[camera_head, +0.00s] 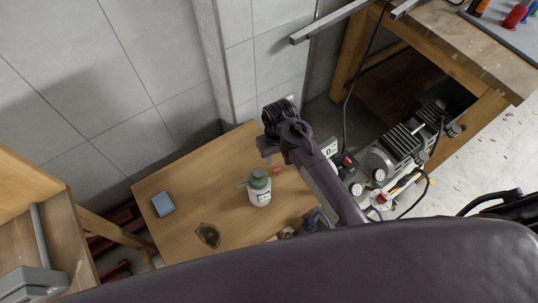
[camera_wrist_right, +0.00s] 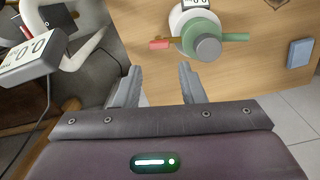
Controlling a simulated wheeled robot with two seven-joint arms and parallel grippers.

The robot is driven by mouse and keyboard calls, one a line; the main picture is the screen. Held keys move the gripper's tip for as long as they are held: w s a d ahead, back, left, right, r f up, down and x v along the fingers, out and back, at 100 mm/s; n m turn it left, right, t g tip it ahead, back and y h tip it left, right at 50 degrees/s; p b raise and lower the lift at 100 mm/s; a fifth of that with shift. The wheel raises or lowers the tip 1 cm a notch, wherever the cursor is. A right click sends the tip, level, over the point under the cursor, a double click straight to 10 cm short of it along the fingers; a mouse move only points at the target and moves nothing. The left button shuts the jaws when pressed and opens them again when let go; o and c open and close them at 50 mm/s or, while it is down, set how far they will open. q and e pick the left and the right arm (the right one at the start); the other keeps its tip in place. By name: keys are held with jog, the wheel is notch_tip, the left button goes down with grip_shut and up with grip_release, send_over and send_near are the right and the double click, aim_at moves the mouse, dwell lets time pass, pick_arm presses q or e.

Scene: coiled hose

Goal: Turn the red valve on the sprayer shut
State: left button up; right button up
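The sprayer (camera_head: 260,190) is a white bottle with a green top, standing upright on a wooden table. Its red valve (camera_head: 277,170) sticks out from the green top. In the right wrist view the sprayer's green top (camera_wrist_right: 201,35) is seen from above, with the red valve (camera_wrist_right: 160,44) pointing left. My right gripper (camera_wrist_right: 158,84) is open and empty. Its fingertips are apart from the valve, which shows just beyond the gap between them. In the head view the right gripper's fingers are small and hard to make out near the sprayer. My left gripper is not in view.
A blue block (camera_head: 163,204) and a dark patch (camera_head: 208,235) are on the wooden table (camera_head: 180,240). A compressor with gauges (camera_head: 395,150) stands to the right, beside a display (camera_head: 329,147). A workbench (camera_head: 460,55) is at upper right. The table's left part is mostly clear.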

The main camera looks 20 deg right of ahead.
aim_at(277, 169)
jog(key=f, duration=0.7)
jog(key=shift+s+f, duration=0.2)
jog(key=shift+f, duration=0.05)
jog(key=shift+d, duration=0.1)
jog(key=shift+c, duration=0.5)
jog(key=c, duration=0.6)
